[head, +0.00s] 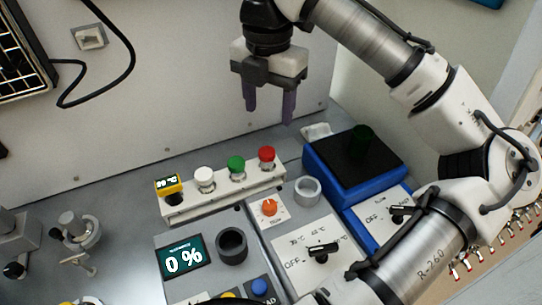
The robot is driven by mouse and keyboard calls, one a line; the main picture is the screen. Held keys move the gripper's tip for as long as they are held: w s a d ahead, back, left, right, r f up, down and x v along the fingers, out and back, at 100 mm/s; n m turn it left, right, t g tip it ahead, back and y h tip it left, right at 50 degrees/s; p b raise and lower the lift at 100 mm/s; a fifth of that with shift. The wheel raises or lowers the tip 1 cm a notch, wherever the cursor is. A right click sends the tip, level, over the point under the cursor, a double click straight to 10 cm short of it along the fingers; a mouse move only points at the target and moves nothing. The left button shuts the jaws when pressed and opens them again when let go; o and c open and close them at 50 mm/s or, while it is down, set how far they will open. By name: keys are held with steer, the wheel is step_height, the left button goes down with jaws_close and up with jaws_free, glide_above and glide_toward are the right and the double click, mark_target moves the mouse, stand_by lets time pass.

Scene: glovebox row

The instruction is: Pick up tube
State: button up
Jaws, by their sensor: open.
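My gripper (269,108) is at the top centre, pointing down. Its two dark purple fingers are apart, with nothing between them. A dark green cylinder (362,137) stands on the black top of a blue box (322,175) to the right.
Grey metal fittings (76,230) stand left.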

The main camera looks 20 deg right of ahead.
mark_target(267, 151)
step_height(267, 151, down, 12)
steer(key=shift+w+a+p, duration=0.1)
steer(key=shift+w+p, duration=0.05)
steer(key=shift+p, duration=0.2)
steer(key=c, duration=1.1)
steer(key=shift+o, duration=0.2)
steer(key=shift+r, duration=0.1)
step_height(267, 151, up, 20)
steer(key=shift+a+p, duration=0.15)
steer(key=shift+p, duration=0.25)
